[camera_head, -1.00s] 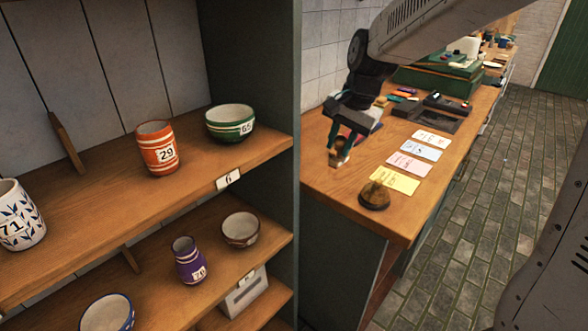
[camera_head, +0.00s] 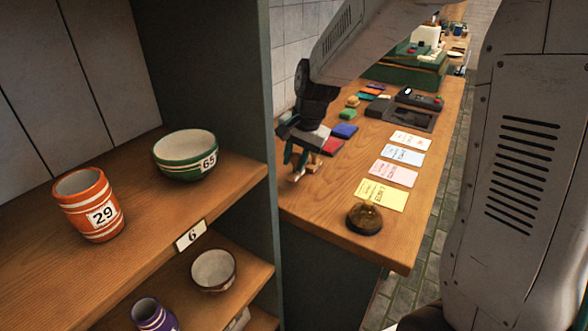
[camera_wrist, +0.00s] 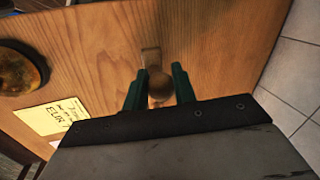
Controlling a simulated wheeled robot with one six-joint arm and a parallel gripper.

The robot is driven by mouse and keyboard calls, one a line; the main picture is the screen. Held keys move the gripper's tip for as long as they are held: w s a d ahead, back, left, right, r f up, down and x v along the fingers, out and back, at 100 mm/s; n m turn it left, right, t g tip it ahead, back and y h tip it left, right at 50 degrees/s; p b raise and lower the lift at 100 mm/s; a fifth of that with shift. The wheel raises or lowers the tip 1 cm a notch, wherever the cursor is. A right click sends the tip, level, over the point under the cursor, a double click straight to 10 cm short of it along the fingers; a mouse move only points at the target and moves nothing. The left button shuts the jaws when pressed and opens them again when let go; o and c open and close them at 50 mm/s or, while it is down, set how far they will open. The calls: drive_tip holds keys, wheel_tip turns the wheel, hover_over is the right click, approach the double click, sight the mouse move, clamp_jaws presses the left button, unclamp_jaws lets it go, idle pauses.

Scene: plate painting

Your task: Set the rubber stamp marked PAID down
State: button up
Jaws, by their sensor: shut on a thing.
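My gripper (camera_head: 297,165) is over the near left part of the wooden counter, beside the shelf's side panel. In the wrist view its two green fingers (camera_wrist: 159,90) stand either side of the round wooden knob of a stamp (camera_wrist: 159,87), and they are shut on it. The word PAID is not visible. In the head view the stamp is small and partly hidden by the fingers. I cannot tell whether it touches the counter (camera_head: 325,205).
A dark round amber-topped object (camera_head: 365,218) stands near the counter's front edge. A yellow card (camera_head: 382,194) and several other cards lie behind it. Red (camera_head: 331,146) and blue (camera_head: 344,130) pads lie beyond my gripper. Shelves with an orange cup (camera_head: 88,205) and green bowl (camera_head: 186,155) stand left.

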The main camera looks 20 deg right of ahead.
sight(296, 167)
drive_tip(key=shift+s+x, duration=0.1)
drive_tip(key=shift+x, duration=0.65)
drive_tip(key=shift+s+x, duration=0.15)
drive_tip(key=shift+x, duration=0.6)
drive_tip(key=shift+d+f, duration=0.15)
drive_tip(key=o, duration=0.8)
drive_tip(key=v, duration=1.2)
drive_tip(key=s+n, duration=0.3)
drive_tip(key=s, duration=0.6)
drive_tip(key=s+d+r+n+h, duration=0.1)
drive_tip(key=s+n, duration=0.2)
drive_tip(key=s, duration=0.6)
drive_tip(key=s+r+n, duration=0.1)
drive_tip(key=s+n, duration=0.2)
drive_tip(key=s, duration=0.7)
drive_tip(key=shift+d+g+h, duration=0.2)
drive_tip(key=shift+g+h, duration=0.1)
drive_tip(key=shift+h, duration=0.1)
